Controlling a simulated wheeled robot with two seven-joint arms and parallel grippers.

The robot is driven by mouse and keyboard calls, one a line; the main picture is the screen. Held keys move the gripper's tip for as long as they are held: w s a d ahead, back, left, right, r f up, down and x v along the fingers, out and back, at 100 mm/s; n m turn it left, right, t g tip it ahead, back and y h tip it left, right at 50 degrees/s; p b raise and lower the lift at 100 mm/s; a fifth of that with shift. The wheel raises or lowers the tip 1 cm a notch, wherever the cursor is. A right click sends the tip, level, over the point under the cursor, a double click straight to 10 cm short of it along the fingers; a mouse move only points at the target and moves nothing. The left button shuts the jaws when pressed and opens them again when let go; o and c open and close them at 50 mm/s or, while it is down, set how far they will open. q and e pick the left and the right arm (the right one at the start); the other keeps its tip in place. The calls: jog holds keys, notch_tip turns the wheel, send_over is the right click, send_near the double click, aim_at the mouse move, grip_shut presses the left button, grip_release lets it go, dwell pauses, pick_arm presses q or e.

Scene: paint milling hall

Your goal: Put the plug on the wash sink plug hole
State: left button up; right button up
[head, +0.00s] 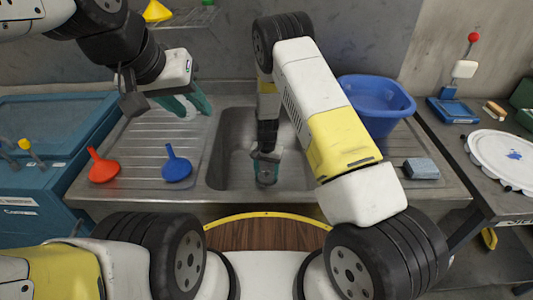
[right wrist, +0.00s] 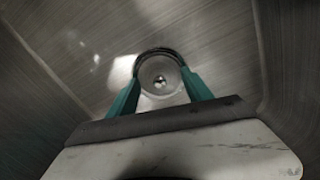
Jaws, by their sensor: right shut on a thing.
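The wash sink (head: 225,150) is a steel basin in the middle of the head view. My right gripper (head: 266,172) reaches down into it, its teal fingers low in the basin. In the right wrist view its fingers (right wrist: 160,85) are shut on a round grey piece with a dark rim, which I take for the plug (right wrist: 160,72). The plug hole cannot be made out apart from this piece. Whether the plug touches the basin floor cannot be told. My left gripper (head: 188,105) is open and empty above the left drainboard, its teal fingers apart.
A blue tub (head: 376,103) stands behind my right arm. A grey block (head: 421,168) lies on the right drainboard. The basin walls are close around my right gripper.

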jog(key=shift+f, duration=0.15)
jog(key=o, duration=1.3)
jog(key=shift+o, duration=0.2)
